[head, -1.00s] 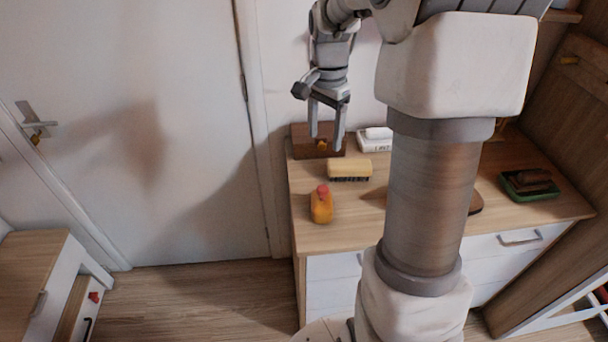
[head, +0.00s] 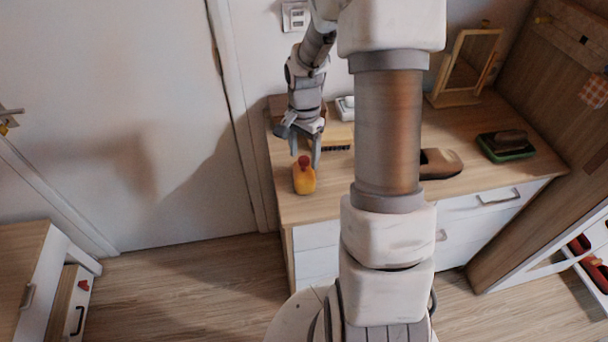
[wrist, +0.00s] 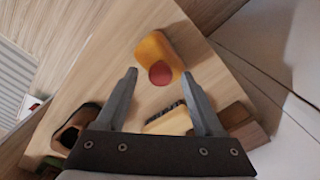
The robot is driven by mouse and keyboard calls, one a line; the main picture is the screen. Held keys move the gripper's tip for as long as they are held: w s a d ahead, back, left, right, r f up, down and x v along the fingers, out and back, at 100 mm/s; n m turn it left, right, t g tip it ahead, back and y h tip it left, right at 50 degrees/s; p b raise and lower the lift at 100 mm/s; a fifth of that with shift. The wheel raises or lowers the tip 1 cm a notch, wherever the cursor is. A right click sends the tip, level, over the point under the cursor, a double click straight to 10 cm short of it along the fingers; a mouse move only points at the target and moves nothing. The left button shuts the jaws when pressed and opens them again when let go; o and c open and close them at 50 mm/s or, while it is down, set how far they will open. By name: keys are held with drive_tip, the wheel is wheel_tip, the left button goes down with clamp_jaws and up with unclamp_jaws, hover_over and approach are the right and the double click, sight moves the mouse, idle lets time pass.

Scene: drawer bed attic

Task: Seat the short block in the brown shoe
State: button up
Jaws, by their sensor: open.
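The short block (head: 304,180) appears to be the rounded orange piece with a red knob, standing near the left end of the dresser top. It also shows in the wrist view (wrist: 156,52), its red knob in line with the space between my fingertips. My gripper (head: 306,157) is open and empty, pointing down just above the block; whether a finger touches it I cannot tell. The brown shoe (head: 445,164) lies farther right on the dresser, partly behind my column, with a dark opening. It shows at the lower left in the wrist view (wrist: 82,117).
A yellow brush (head: 338,137) lies behind my gripper, near a brown wooden box (wrist: 240,122) and a white item (head: 345,108). A green tray (head: 507,153) with a dark brown item is at the right. A framed mirror (head: 468,65) stands at the back. Bare wood surrounds the block's front.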

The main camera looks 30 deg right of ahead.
wheel_tip(320, 180, down, 2)
drive_tip(key=shift+f, duration=0.1)
clamp_jaws()
idle(0.4)
idle(1.1)
